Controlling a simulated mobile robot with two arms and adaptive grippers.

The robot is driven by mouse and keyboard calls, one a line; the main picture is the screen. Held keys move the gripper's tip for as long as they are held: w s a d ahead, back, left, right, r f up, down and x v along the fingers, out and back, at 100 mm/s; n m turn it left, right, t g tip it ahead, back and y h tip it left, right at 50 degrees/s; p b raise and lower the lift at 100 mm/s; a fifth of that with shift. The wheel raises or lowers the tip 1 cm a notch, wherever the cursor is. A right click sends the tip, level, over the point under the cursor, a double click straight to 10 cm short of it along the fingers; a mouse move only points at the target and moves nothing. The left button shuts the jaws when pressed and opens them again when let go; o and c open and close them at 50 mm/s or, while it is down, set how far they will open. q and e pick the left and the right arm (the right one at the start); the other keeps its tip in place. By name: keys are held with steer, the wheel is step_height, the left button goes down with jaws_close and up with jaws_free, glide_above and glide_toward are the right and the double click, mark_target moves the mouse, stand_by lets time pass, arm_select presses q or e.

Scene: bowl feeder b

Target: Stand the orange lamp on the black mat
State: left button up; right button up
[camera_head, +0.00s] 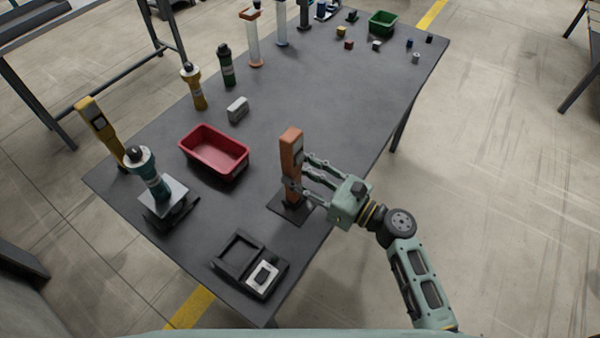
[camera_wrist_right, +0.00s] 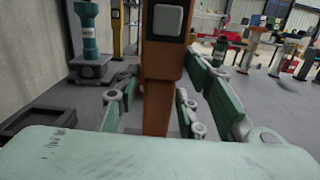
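The orange lamp (camera_head: 291,150) is a tall upright block with a dark panel near its top. Its lower end is over the black mat (camera_head: 278,208), a thin dark square near the table's front right edge; it appears to stand on it, though contact is partly hidden. My right gripper (camera_head: 297,172) reaches in from the right with fingers on both sides of the lamp. The lamp's orange body (camera_wrist_right: 160,80) fills the middle of the right wrist view between the fingers. Whether the fingers press on it is unclear. My left gripper is out of view.
A red bin (camera_head: 214,153) and a grey block (camera_head: 237,109) stand left of the lamp. A black tray (camera_head: 240,250) lies in front; a teal-topped bottle (camera_head: 148,172) stands on a plate at left. Several small blocks and a green bin (camera_head: 382,23) are far back. The table's middle right is clear.

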steer(key=o, duration=0.4)
steer(key=shift+c, duration=0.2)
steer(key=shift+r, duration=0.15)
steer(key=shift+s+d+f, duration=0.15)
steer(key=shift+d+f, duration=0.05)
steer(key=shift+d, duration=0.1)
steer(key=b+v, duration=0.2)
steer(key=v, duration=0.9)
steer(key=shift+b, duration=0.35)
steer(key=shift+s+d+r, duration=0.1)
steer(key=shift+d+r, duration=0.05)
